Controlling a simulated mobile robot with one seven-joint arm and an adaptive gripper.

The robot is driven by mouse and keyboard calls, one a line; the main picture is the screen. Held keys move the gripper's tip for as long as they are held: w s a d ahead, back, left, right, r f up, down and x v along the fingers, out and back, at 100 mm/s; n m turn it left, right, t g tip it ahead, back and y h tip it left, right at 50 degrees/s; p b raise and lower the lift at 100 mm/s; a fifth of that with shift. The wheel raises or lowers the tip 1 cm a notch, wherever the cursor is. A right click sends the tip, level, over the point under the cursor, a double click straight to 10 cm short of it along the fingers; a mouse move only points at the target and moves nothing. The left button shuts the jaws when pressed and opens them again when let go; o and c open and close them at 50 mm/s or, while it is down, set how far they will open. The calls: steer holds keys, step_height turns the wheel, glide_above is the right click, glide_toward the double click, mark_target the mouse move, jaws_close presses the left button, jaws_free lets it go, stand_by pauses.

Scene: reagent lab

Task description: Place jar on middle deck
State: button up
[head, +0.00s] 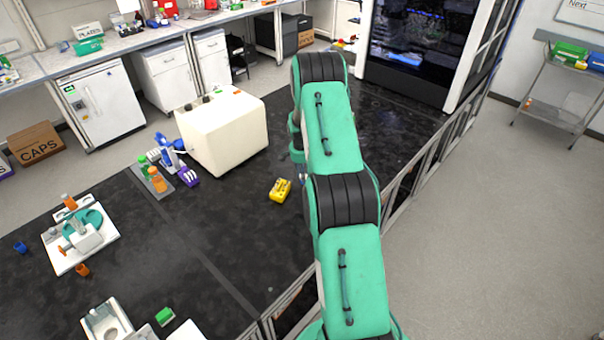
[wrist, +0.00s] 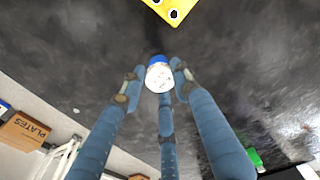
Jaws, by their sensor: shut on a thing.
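In the wrist view, a small white jar (wrist: 159,78) with a blue rim sits between the fingertips of my gripper (wrist: 158,82). The blue padded fingers are closed around it, above the black bench top. In the head view, the jar and fingertips are hidden behind my arm. A yellow block with dark holes (wrist: 173,10) lies on the bench near the jar in the wrist view; a yellow piece (head: 280,190) lies left of my arm in the head view. I cannot tell which surface is the middle deck.
A cream box-shaped machine (head: 222,130) stands left of my arm on the black bench (head: 240,220). A white tray device (head: 80,238) and a grey rack of bottles (head: 160,178) are farther left. A dark glass-fronted cabinet (head: 420,45) stands behind. A shelved cart (head: 560,110) stands at right.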

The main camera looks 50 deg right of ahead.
steer(key=shift+w+d+f, duration=0.1)
steer(key=shift+w+d, duration=0.65)
steer(key=shift+w, duration=0.2)
steer(key=shift+w+d+f, duration=0.1)
steer(key=shift+w+d, duration=0.65)
steer(key=shift+w, duration=0.15)
steer(key=shift+f+p, duration=0.45)
steer(key=shift+f, duration=1.3)
steer(key=shift+f, duration=0.15)
steer(key=o, duration=1.1)
steer(key=shift+o, duration=0.2)
step_height(320, 180, up, 12)
steer(key=a+b, duration=0.1)
steer(key=shift+s+a, duration=0.15)
